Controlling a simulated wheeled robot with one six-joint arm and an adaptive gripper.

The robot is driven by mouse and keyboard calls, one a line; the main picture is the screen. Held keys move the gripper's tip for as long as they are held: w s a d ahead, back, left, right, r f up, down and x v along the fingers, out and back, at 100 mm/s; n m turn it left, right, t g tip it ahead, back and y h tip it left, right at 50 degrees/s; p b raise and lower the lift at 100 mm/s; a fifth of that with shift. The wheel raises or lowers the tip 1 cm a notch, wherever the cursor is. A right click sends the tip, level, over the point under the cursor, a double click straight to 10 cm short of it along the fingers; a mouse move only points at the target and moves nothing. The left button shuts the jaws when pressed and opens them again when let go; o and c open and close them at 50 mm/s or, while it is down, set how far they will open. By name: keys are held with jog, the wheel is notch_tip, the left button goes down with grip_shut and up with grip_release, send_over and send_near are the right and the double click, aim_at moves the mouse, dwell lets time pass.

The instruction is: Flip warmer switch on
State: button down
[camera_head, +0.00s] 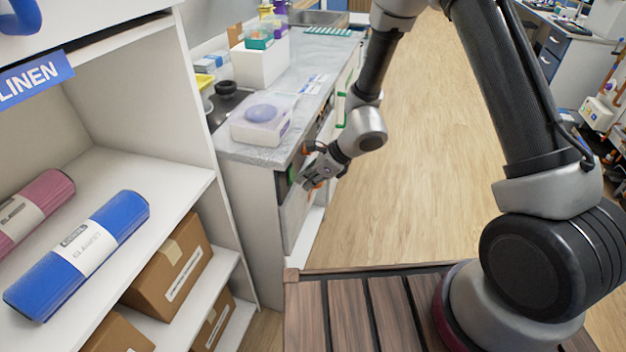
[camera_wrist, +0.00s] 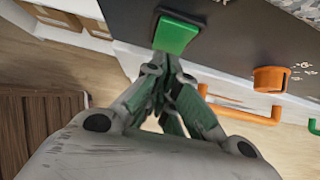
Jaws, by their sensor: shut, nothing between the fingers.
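The warmer switch (camera_wrist: 177,36) is a green rocker in a dark frame on a dark panel, at the top middle of the wrist view. In the head view a small green patch of it (camera_head: 292,174) shows beside my gripper on the cabinet front. My gripper (camera_wrist: 160,66) is shut and empty, its fingertips right at the lower edge of the switch. I cannot tell whether they touch it. In the head view my gripper (camera_head: 308,180) is at the cabinet's front face, below the counter. Which way the switch is tipped is not clear.
An orange knob (camera_wrist: 270,79) sits right of the switch, with an orange bar handle (camera_wrist: 238,112) and a green handle (camera_wrist: 314,126) nearby. A counter (camera_head: 262,156) lies above. A white shelf unit (camera_head: 190,197) stands left. The wooden floor (camera_head: 425,140) to the right is clear.

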jog(key=shift+w+a+f, duration=0.1)
jog(key=shift+a+f, duration=0.1)
jog(key=shift+a, duration=0.1)
jog(key=shift+r, duration=0.1)
jog(key=shift+r, duration=0.8)
